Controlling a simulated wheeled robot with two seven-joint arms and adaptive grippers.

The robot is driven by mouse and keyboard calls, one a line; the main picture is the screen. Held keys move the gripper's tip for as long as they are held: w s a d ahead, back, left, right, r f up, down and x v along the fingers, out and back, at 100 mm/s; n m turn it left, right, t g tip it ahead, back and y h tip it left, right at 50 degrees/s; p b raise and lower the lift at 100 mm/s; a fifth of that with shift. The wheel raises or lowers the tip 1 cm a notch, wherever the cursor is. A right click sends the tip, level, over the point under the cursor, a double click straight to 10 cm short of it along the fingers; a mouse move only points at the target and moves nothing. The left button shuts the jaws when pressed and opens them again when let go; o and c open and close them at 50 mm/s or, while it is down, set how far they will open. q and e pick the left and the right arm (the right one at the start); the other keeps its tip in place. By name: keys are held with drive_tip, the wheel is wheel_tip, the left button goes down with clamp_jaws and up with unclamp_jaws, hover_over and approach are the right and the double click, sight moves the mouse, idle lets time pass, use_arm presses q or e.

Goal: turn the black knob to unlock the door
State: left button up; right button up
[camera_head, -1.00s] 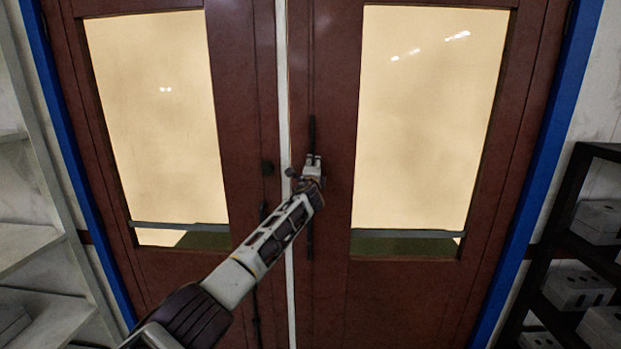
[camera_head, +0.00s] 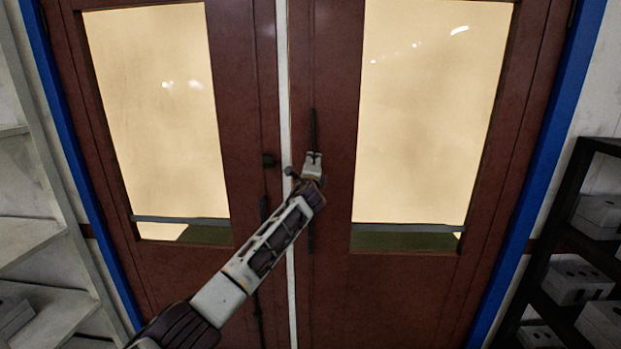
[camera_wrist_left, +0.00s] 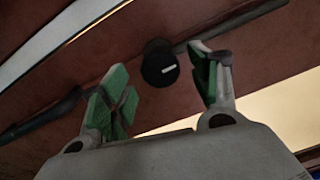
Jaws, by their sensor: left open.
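A black round knob (camera_wrist_left: 160,63) with a small white mark shows in the left wrist view, against the red-brown door. My left gripper (camera_wrist_left: 160,84) is open, with green-padded fingers on either side of the knob in that picture. No contact with the knob shows, and the gap in depth is hard to judge. In the head view the left gripper (camera_head: 303,165) is in front of the right door (camera_head: 400,290), beside the pale centre strip.
A dark bar handle (camera_head: 313,125) runs upright on the right door, partly behind my gripper. Pale shelves (camera_head: 35,240) stand at the left. A dark rack (camera_head: 570,200) with grey boxes stands at the right. Blue framing edges the doorway.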

use_arm(q)
drive_tip(key=s, duration=0.8)
drive_tip(key=shift+a+f, duration=0.15)
idle(0.5)
idle(0.5)
